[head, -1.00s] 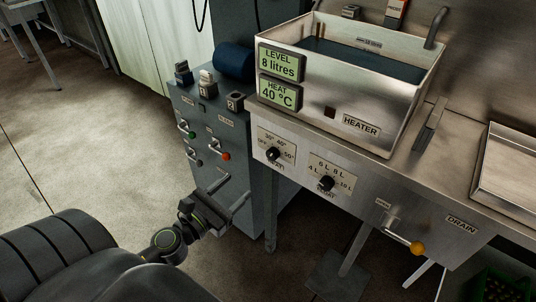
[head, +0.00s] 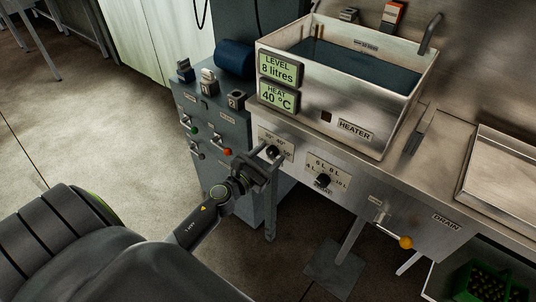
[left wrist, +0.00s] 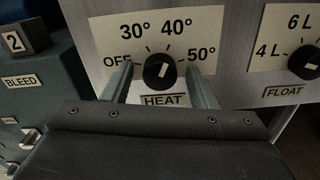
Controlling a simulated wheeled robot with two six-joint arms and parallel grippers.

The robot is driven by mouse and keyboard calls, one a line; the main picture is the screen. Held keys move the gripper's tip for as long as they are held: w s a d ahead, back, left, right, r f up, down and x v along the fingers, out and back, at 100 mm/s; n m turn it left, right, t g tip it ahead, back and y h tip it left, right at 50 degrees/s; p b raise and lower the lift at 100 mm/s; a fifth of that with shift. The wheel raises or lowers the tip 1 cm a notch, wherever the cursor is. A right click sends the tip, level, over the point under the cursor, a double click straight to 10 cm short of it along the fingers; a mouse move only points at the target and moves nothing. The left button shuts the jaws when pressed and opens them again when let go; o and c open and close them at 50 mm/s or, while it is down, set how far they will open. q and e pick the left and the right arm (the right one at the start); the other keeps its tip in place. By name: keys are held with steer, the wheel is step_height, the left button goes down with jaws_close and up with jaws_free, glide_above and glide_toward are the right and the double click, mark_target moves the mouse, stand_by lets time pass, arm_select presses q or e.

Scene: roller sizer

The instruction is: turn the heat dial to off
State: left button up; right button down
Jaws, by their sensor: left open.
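The heat dial (left wrist: 159,71) is a round black knob on a white plate marked OFF, 30°, 40° and 50°. Its pale pointer mark leans up and right, about toward 40°. It also shows in the head view (head: 272,152), partly covered by my gripper. My left gripper (head: 268,158) is open in front of the panel. In the left wrist view its two fingers (left wrist: 160,86) stand on either side of the dial, with small gaps, so I see no contact. The heat display (head: 278,95) reads 40 °C. My right gripper is not in view.
The float dial (head: 322,181) sits right of the heat dial. A drain lever with an orange knob (head: 405,242) sticks out farther right. At left, a blue-grey cabinet (head: 226,177) carries small levers and switches. A water-filled steel tank (head: 340,104) stands above.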

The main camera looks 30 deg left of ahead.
arm_select(q)
steer(key=c, duration=1)
steer(key=shift+o, duration=0.2)
steer(key=shift+n, duration=0.3)
steer(key=n, duration=0.4)
steer(key=shift+n, duration=0.3)
steer(key=n+p, duration=0.1)
steer(key=n, duration=0.3)
steer(key=shift+n, duration=0.3)
steer(key=n, duration=0.4)
steer(key=shift+r+n+p, duration=0.1)
steer(key=shift+n+p, duration=0.2)
steer(key=n+p, duration=0.1)
steer(key=n, duration=0.4)
steer(key=shift+n, duration=0.4)
